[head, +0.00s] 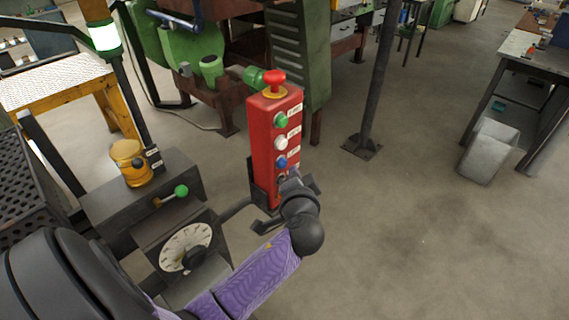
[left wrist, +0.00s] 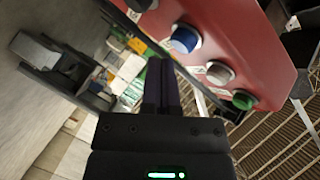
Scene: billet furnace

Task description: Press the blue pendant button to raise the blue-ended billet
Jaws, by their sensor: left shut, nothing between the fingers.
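The red pendant box (head: 264,150) stands upright in the middle of the head view. Down its face run a green, a white and a blue button (head: 281,162), with a red mushroom knob on top. My left gripper (head: 291,181) is at the lower part of the face, just below the blue button, and hides what is there. In the left wrist view the shut, empty fingers (left wrist: 161,72) point toward the pendant, beside the blue button (left wrist: 185,40). I cannot tell whether they touch it. The blue-ended billet is not seen. My right gripper is not in view.
A dark post (head: 376,90) and a grey bin (head: 488,151) stand to the right. The floor between them is clear.

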